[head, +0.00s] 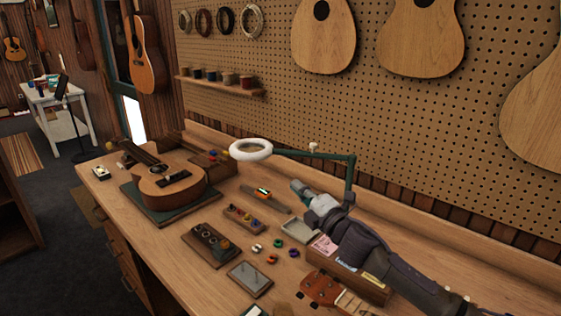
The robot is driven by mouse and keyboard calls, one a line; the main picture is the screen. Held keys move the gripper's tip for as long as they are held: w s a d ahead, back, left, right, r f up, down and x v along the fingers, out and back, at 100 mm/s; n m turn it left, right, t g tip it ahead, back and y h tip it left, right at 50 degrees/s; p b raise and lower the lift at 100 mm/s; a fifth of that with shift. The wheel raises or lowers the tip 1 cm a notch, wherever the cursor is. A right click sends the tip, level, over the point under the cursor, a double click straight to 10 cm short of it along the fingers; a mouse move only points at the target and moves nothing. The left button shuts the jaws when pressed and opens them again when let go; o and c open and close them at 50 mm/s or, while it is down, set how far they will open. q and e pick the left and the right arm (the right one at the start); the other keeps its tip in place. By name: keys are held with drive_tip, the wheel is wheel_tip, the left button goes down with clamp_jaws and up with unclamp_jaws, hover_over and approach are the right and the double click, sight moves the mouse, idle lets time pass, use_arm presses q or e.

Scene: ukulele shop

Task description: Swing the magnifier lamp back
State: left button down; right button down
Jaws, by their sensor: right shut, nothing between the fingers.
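The magnifier lamp has a white ring head (251,150) and a green jointed arm (310,154). Its ring hangs above the workbench, between the ukulele body and the pegboard. The lamp's upper arm runs right to an elbow, and a post drops from there behind my right arm, which hides its base. My right gripper (297,187) is shut and empty. It points up and left, below the lamp arm and in front of the post; I cannot tell whether it touches the lamp. My left gripper is not in view.
A ukulele (171,183) lies on a green mat at the bench's left. Small trays, a dark block (211,244), coloured rings and a grey plate (250,279) cover the middle. A wooden box (345,272) sits beneath my right arm. The pegboard (400,110) rises behind the bench.

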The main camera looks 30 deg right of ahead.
drive_tip(key=p, duration=0.3)
approach(273, 153)
drive_tip(key=w+a, duration=0.3)
drive_tip(key=shift+w+d+r+p, duration=0.25)
drive_tip(key=shift+w+d+p, duration=0.15)
drive_tip(key=shift+w, duration=0.2)
drive_tip(key=shift+w+d+r+p, duration=0.25)
drive_tip(key=shift+w+d, duration=0.25)
drive_tip(key=shift+w, duration=0.15)
drive_tip(key=shift+w+d, duration=0.3)
drive_tip(key=shift+d, duration=0.05)
